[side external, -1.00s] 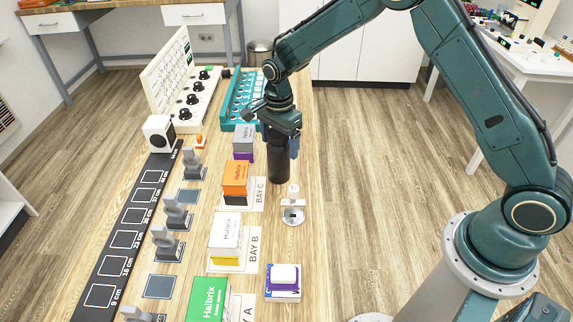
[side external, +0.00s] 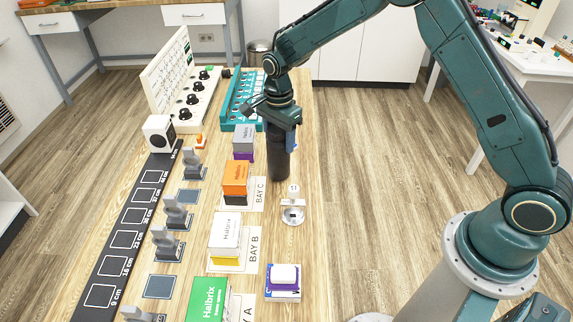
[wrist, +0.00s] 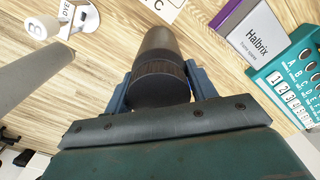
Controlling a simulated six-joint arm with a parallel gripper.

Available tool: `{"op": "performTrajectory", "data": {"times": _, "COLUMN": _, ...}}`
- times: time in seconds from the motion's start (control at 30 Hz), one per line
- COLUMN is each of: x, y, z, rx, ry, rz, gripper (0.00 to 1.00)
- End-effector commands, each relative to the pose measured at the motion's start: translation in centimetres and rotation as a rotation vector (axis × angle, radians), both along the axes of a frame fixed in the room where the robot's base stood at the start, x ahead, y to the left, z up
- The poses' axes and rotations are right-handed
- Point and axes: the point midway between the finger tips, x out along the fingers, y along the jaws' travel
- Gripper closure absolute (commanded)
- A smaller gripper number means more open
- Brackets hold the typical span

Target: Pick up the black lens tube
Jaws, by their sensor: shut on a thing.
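The black lens tube (side external: 280,163) stands upright in the side external view, near the right side of the wooden table and beyond the bay cards. My gripper (side external: 279,140) is above it, with its fingers shut around the tube's upper part. In the wrist view the tube (wrist: 160,50) sits between the two blue fingers of my gripper (wrist: 158,88), one on each side. Its ribbed end is nearest the camera. I cannot tell for sure whether its bottom is clear of the table.
A grey Halbrix box (side external: 243,142) is close left of the tube, with an orange box (side external: 235,178) nearer. A small white-topped stand (side external: 293,205) is in front of the tube. A teal button panel (side external: 240,100) lies behind. The table's right edge is close.

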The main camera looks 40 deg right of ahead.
Motion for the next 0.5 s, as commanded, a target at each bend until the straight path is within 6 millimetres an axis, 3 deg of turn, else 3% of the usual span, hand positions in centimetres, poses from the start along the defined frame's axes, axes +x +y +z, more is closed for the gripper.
{"op": "performTrajectory", "data": {"times": 0.27, "x": 0.1, "y": 0.0, "z": 4.2, "rx": 0.000, "ry": -0.005, "rz": 0.000, "gripper": 0.83}}
{"op": "performTrajectory", "data": {"times": 0.5, "x": 0.1, "y": 0.0, "z": 9.3, "rx": 0.000, "ry": -0.005, "rz": 0.000, "gripper": 0.83}}
